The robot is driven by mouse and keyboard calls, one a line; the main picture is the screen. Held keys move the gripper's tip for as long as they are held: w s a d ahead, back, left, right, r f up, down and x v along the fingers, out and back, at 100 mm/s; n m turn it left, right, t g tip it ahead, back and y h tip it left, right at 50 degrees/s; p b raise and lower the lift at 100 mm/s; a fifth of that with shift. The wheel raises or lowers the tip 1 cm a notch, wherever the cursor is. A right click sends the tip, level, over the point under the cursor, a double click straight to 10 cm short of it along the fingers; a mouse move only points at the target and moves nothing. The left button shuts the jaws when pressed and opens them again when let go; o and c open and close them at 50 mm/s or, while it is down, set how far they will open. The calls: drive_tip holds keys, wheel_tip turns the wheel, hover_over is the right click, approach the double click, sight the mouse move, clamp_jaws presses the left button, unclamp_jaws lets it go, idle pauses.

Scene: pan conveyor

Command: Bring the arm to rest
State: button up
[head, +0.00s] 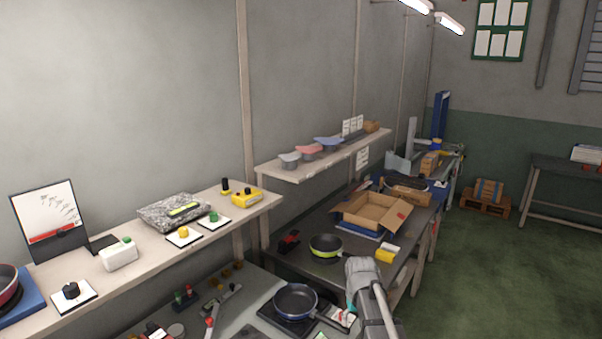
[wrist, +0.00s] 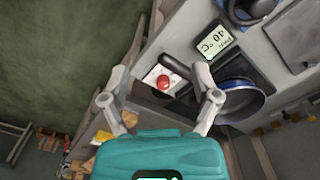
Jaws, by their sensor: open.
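My gripper (wrist: 160,70) is open in the wrist view, with its two fingers spread apart and nothing between them. In the head view my arm's grey end stands at the lower middle, right of a blue pan (head: 296,300); the fingers cannot be made out there. The blue pan sits on a dark plate on the lower bench. It also shows in the wrist view (wrist: 243,103), right of the right finger. A red button (wrist: 163,82) on a white card lies below, seen between the fingers.
A temperature display (wrist: 212,40) lies near the button. A second pan (head: 326,247) with a green band and an open cardboard box (head: 372,212) stand on the bench beyond. A shelf (head: 262,208) with gadgets runs along the wall. Green floor (head: 490,270) is clear at right.

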drive_tip(key=s, duration=1.3)
drive_tip(key=shift+s+d+m, duration=0.3)
drive_tip(key=shift+s+m, duration=0.05)
drive_tip(key=shift+m, duration=0.05)
